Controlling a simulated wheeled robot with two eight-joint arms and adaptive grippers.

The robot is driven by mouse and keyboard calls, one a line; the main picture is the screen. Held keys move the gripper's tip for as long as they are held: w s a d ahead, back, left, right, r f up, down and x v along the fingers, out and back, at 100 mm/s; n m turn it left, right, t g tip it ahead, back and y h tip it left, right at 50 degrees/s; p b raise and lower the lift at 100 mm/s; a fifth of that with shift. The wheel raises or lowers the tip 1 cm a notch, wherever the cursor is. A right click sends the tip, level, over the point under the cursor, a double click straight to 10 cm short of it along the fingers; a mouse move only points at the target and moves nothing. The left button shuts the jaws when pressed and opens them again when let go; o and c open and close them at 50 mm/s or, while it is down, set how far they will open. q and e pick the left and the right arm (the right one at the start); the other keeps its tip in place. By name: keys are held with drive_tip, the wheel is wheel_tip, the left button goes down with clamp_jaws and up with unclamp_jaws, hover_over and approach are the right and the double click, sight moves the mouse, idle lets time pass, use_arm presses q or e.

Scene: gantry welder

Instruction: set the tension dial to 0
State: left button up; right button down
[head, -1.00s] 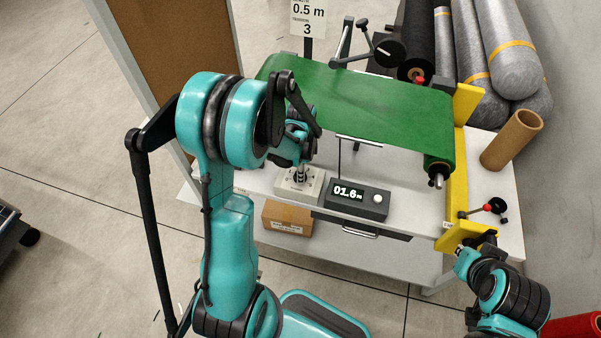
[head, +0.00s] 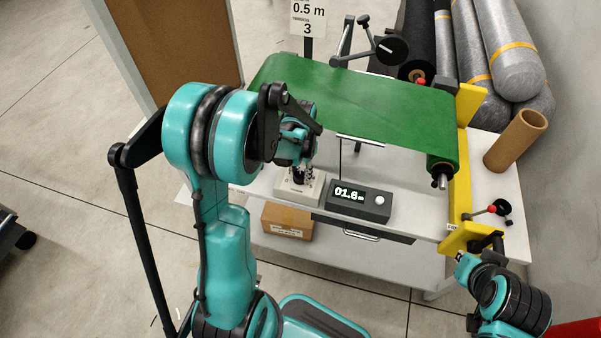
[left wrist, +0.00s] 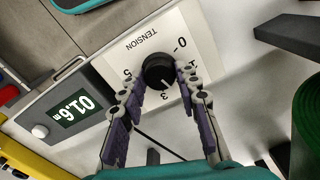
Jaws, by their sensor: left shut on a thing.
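The tension dial is a black round knob (left wrist: 158,70) on a white plate marked TENSION (left wrist: 143,45), on a box (head: 299,187) on the bench. In the left wrist view its white mark points near the 3. The 0 is at the upper right and the 5 at the left. My left gripper (left wrist: 162,98) has its purple-padded fingers on both sides of the knob and is shut on it. In the head view that gripper (head: 298,172) is partly hidden by its arm. My right gripper (head: 487,243) is by the yellow frame, its fingers unclear.
A display box (head: 359,200) reading 01.6 m with a white knob stands beside the dial. A green sheet (head: 350,100) lies behind. A cardboard box (head: 287,220) sits below, and a cardboard tube (head: 515,140) stands at the right.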

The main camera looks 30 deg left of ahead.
sight(300, 174)
use_arm(q)
drive_tip(key=n, duration=0.5)
drive_tip(key=shift+n+b, duration=0.4)
drive_tip(key=n, duration=0.9)
drive_tip(key=shift+a+b, duration=0.1)
drive_tip(key=shift+b, duration=0.3)
drive_tip(key=shift+n, duration=2.3)
drive_tip(key=o, duration=1.2)
drive_tip(key=shift+c, duration=0.2)
drive_tip(key=shift+r, duration=0.1)
wheel_tip(300, 174, up, 12)
